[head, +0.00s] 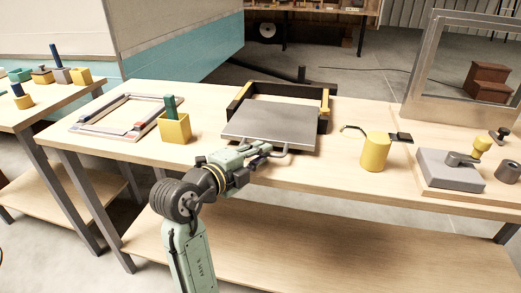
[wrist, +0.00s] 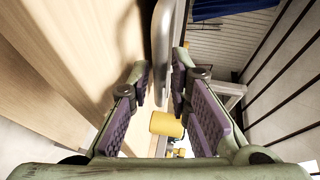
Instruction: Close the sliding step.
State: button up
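The sliding step is a flat grey plate (head: 262,124) with a bar handle (head: 258,143) along its near edge. It sticks out toward me from a black and yellow frame (head: 318,110) on the workbench. My gripper (head: 262,153) is at the handle's near side. In the wrist view, my gripper (wrist: 163,85) has its two purple-padded fingers apart. A grey rounded bar edge (wrist: 162,45) reaches down between or just beyond the fingertips. I cannot tell whether either finger touches it.
On the workbench (head: 340,178), a yellow box (head: 174,128) with a green block stands left of the frame. A yellow cylinder (head: 376,152) stands right. A tray-like frame (head: 110,118) lies far left. A grey block fixture (head: 448,170) sits far right. The bench front is mostly clear.

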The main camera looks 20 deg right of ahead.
jog(key=shift+w+d+f, duration=0.1)
jog(key=shift+w+d, duration=0.2)
jog(key=shift+d, duration=0.15)
jog(key=shift+c, duration=0.2)
grip_shut()
